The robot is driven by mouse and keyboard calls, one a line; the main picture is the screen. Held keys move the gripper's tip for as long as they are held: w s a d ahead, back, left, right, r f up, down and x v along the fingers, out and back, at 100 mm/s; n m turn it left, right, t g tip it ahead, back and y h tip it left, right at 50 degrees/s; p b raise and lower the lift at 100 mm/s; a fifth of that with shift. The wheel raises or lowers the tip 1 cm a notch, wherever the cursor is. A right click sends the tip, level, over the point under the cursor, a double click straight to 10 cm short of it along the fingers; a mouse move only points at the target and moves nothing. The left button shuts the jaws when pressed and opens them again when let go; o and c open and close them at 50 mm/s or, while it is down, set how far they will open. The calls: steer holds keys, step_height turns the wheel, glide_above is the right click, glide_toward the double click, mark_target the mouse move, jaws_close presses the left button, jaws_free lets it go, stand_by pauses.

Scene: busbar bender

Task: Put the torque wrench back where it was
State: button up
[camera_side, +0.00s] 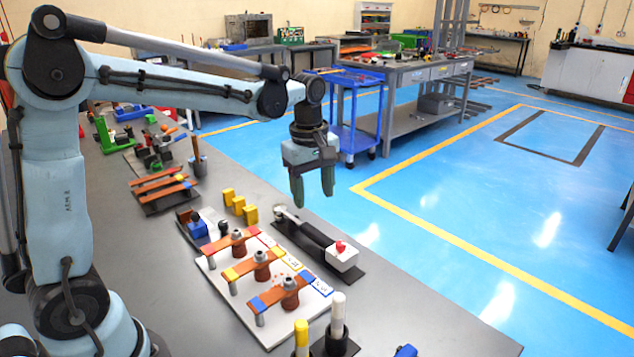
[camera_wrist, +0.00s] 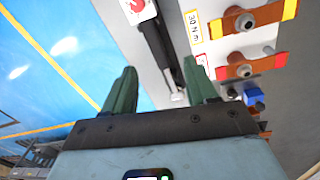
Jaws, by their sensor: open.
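The torque wrench (camera_side: 312,235) lies on a dark flat rest (camera_side: 359,273) along the right side of the bench. It has a black handle, a silver head at its far end and a white block with a red knob at its near end. My gripper (camera_side: 312,188) hangs above the wrench's far part, fingers pointing down, apart from it. In the wrist view the open fingers (camera_wrist: 160,80) stand on either side of the wrench (camera_wrist: 159,47), with nothing held. The silver head shows between them.
A white board (camera_side: 235,293) with several copper busbars on posts lies left of the wrench. Yellow blocks (camera_side: 239,207) stand beyond it. Upright yellow and white-topped handles (camera_side: 338,318) stand in black holders at the near end. The bench's right edge drops to blue floor.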

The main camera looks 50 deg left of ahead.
mark_target(318, 233)
steer(key=f, duration=0.2)
steer(key=w+f+n, duration=0.1)
steer(key=f, duration=0.2)
steer(key=f+n, duration=0.1)
steer(key=f, duration=0.2)
steer(key=shift+w+a+g, duration=0.3)
steer(key=shift+a+g, duration=0.05)
steer(key=shift+g, duration=0.05)
steer(key=shift+w+f, duration=0.15)
steer(key=shift+f, duration=1.2)
steer(key=shift+w+f, duration=0.1)
steer(key=shift+f, duration=1.25)
jaws_close()
